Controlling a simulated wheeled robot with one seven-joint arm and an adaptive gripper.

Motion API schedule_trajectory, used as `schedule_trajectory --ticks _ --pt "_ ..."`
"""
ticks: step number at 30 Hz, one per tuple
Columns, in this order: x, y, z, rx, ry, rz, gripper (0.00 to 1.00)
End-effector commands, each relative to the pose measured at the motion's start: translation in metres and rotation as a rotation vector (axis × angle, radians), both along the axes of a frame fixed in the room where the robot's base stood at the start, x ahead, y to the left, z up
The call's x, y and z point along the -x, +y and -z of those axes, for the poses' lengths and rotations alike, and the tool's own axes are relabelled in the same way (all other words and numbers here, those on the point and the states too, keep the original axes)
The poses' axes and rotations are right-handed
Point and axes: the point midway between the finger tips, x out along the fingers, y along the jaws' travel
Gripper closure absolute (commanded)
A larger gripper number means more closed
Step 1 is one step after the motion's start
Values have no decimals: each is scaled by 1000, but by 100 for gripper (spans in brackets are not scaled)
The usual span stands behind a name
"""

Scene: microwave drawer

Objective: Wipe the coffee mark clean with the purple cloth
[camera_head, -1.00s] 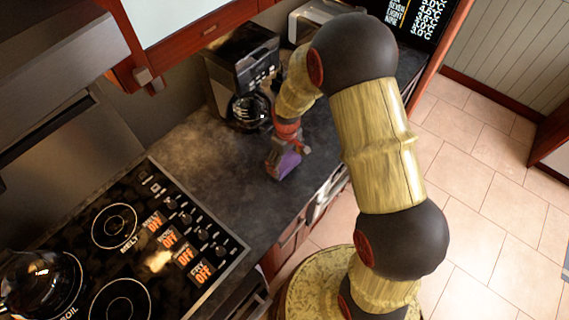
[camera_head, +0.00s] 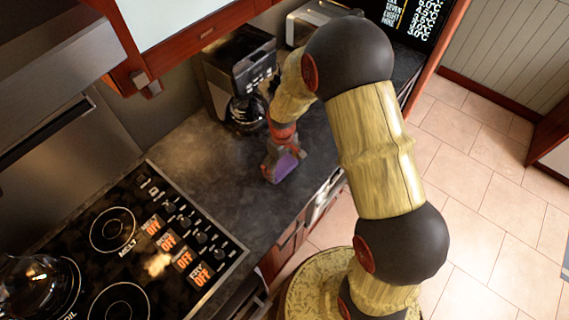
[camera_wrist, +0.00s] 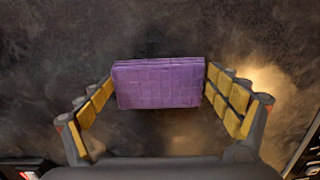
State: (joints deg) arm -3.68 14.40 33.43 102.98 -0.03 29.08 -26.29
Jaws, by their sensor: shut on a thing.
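The purple cloth (camera_wrist: 158,84) is a folded block between the two fingers of my gripper (camera_wrist: 160,92) in the wrist view. My gripper is shut on it, with yellow pads at its left and right sides. In the head view the cloth (camera_head: 285,167) shows below my gripper (camera_head: 280,160), at or just above the dark countertop (camera_head: 225,175). I cannot tell whether it touches the surface. No distinct coffee mark stands out; the counter has only mottled dark and lighter patches, and the part under the cloth is hidden.
A coffee maker (camera_head: 238,80) stands just behind my gripper. The stove top (camera_head: 150,245) with its knobs lies to the left, with a glass pot (camera_head: 35,285) on it. The counter between stove and gripper is clear. A toaster-like appliance (camera_head: 315,20) stands at the back.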

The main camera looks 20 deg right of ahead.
Motion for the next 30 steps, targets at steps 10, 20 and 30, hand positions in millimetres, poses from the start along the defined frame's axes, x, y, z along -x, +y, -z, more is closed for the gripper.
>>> schedule_trajectory --ticks 10,20,30 --pt "12 15 3 0 4 -1 42" --pt "23 29 2 1 8 -1 42" --pt "29 39 1 0 7 -1 42"
